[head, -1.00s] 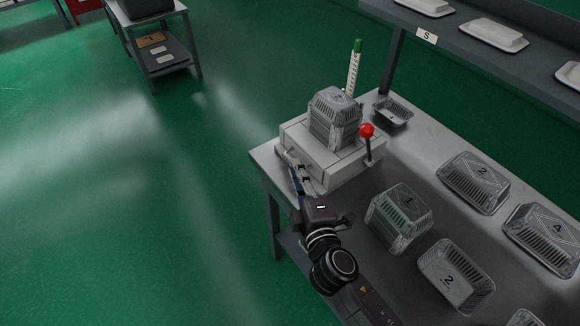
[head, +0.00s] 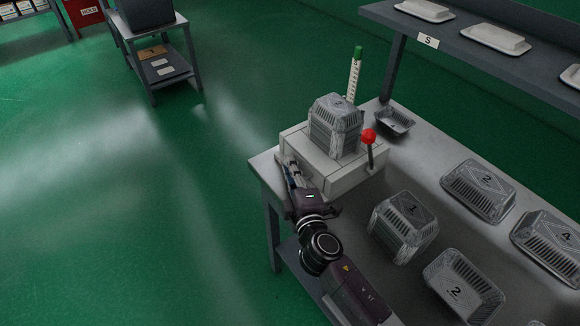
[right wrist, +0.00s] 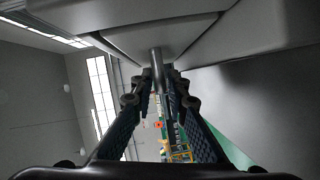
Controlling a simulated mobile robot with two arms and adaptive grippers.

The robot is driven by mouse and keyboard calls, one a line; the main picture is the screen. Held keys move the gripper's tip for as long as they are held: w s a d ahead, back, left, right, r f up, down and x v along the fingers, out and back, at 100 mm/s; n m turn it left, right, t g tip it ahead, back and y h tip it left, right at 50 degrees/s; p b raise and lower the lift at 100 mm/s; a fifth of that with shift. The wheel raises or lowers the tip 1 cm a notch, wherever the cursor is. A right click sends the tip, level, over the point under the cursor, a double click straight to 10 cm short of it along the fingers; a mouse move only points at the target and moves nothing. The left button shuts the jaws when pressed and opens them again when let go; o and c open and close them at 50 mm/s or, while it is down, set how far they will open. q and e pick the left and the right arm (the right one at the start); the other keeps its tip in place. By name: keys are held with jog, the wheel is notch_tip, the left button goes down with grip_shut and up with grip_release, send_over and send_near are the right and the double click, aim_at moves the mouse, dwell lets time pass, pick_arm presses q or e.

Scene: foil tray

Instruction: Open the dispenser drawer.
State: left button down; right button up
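The dispenser (head: 335,170) is a pale grey box at the far left corner of the metal table. Its drawer front faces the left table edge and looks closed in the head view; my arm partly covers it. My right gripper (head: 291,170) is at that drawer front. In the right wrist view, the drawer's metal handle bar (right wrist: 157,62) lies between the fingertips of my right gripper (right wrist: 160,80), which are drawn close together on it. The pale drawer front (right wrist: 155,35) is just beyond. My left gripper is not in view.
A stack of foil trays (head: 335,125) stands on the dispenser, with a red-knobbed lever (head: 369,137) and a green-topped gauge (head: 355,75) beside it. A numbered foil tray stack (head: 403,228) stands near my arm. Open floor lies left of the table.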

jog(key=shift+w, duration=0.1)
grip_shut()
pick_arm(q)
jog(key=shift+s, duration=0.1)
pick_arm(e)
jog(key=shift+a+f, duration=0.1)
jog(key=shift+f, duration=0.05)
